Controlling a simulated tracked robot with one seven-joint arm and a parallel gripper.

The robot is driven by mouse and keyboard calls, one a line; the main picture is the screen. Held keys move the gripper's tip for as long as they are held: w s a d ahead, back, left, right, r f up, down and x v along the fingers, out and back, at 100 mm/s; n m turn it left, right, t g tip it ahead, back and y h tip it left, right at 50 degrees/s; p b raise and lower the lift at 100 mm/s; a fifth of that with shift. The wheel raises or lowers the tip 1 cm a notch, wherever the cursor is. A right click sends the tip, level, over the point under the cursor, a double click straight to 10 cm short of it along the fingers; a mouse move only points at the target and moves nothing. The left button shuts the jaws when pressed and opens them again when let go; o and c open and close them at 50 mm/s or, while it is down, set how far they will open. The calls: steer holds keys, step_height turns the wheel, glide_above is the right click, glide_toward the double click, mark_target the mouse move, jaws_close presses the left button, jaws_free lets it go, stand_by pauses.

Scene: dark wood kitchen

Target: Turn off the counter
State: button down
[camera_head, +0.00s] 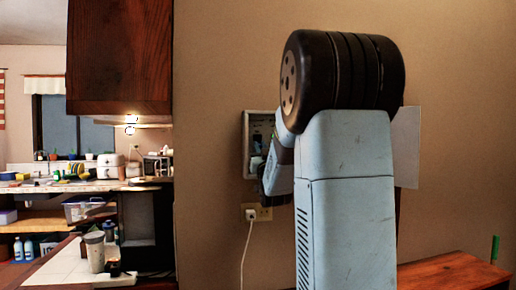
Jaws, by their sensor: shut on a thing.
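A grey wall box (247,126) with a dark inside, which looks like the counter, is fixed to the beige wall left of my arm. Small parts show inside it, too small to read. My gripper (262,172) is at the lower right of the box, right in front of its opening, and is shut on a part there. Its fingertips are small and dark, and the part between them is mostly hidden. My large blue-grey arm covers the right side of the box. A pale flat panel (407,148) shows behind my arm on the right; it may be the box's door.
A wall socket (264,212) with a white plug and cable sits just below the box. A reddish wooden surface (450,272) is at the lower right. A dark wood cabinet (120,55) and a cluttered kitchen counter (85,186) are on the left.

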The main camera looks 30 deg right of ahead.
steer(key=shift+w+a+f+t, duration=0.15)
steer(key=shift+f+t, duration=0.2)
steer(key=shift+t, duration=0.35)
steer(key=shift+f, duration=0.1)
steer(key=c, duration=1.3)
jaws_free()
steer(key=shift+o, duration=1.1)
steer(key=v, duration=1.3)
steer(key=shift+s+f, duration=0.2)
steer(key=shift+f, duration=0.15)
